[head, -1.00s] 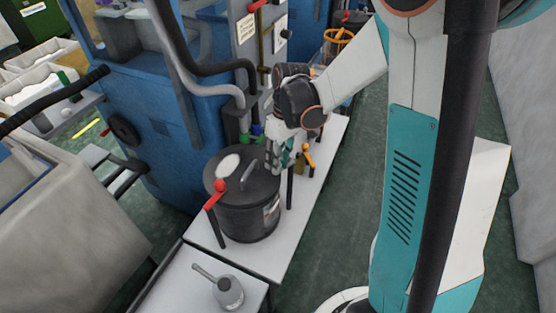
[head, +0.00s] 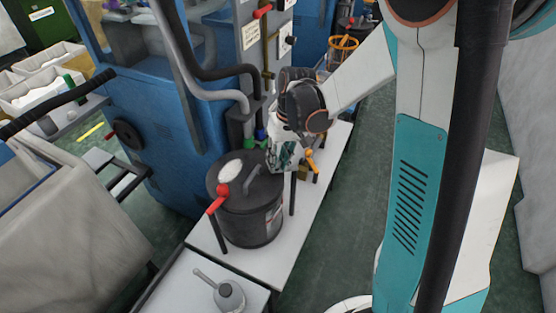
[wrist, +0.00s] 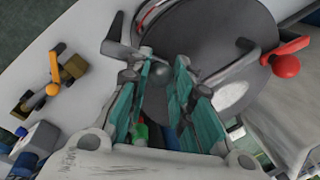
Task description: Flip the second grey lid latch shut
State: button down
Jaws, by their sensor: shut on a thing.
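A dark round pot (head: 250,222) with a flat lid stands on the white bench. The lid has a bar handle (wrist: 236,60) and a pale patch. A grey lid latch (wrist: 121,45) is at the lid's rim in the wrist view, with a round grey knob (wrist: 158,74). My gripper (wrist: 160,70) is shut on this latch at its knob, with teal-lined fingers on both sides. In the head view my gripper (head: 284,160) is at the lid's far right rim and hides the grey latch. A red-knobbed latch (head: 217,199) is on the near left rim.
A small yellow-handled valve (head: 309,158) stands close right of my gripper. A blue machine with hoses (head: 165,110) rises behind the pot. A grey flask-like object (head: 228,295) is on the near bench.

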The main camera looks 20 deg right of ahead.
jog(key=shift+w, duration=0.1)
jog(key=c, duration=1.4)
grip_release()
notch_tip(320, 180, up, 12)
jog(key=d, duration=0.2)
jog(key=shift+d, duration=0.15)
jog(key=s+a+r+t+h, duration=0.1)
jog(key=s+r+t, duration=0.1)
jog(key=s, duration=0.6)
jog(key=s+a+r+t+h, duration=0.1)
jog(key=s+r+t, duration=0.1)
jog(key=s+t, duration=0.3)
jog(key=s, duration=0.4)
jog(key=shift+s+a+r, duration=0.2)
jog(key=shift+s, duration=0.05)
